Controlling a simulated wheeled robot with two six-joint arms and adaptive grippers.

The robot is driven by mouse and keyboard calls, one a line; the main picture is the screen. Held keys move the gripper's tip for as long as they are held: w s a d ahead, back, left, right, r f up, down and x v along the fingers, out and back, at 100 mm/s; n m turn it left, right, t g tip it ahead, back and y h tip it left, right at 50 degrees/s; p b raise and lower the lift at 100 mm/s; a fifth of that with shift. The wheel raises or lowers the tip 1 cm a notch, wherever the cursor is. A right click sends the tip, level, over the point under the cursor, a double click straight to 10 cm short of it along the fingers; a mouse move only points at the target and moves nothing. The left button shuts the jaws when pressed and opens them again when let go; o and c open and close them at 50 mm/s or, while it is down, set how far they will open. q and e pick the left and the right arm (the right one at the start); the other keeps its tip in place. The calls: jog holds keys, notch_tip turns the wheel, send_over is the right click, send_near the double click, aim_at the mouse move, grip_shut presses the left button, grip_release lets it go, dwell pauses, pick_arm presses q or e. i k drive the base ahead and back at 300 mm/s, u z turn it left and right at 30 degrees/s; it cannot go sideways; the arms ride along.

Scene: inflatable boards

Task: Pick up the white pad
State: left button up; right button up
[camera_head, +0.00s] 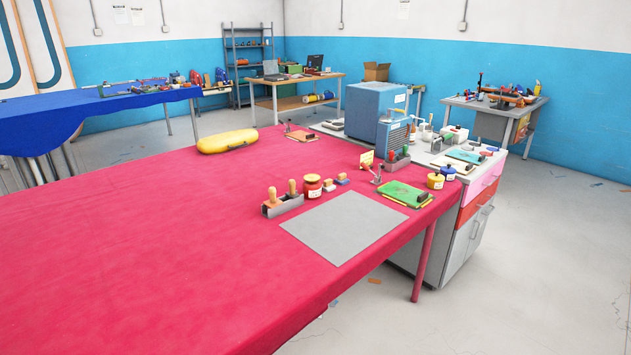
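A flat, pale grey square sheet (345,228) lies on the red table (130,240), near its right edge. Neither of my grippers shows in the head view.
Behind the sheet are a grey holder with wooden-handled tools (283,204), a red jar (312,186) and a green pad (404,194). A yellow case (227,141) lies at the far edge. A cabinet (468,222) adjoins the right side. The table's left and front are clear.

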aim_at(327, 187)
jog(key=z, duration=0.3)
jog(key=i, duration=0.35)
jog(key=z, duration=0.9)
jog(key=i, duration=0.95)
jog(key=z, duration=0.15)
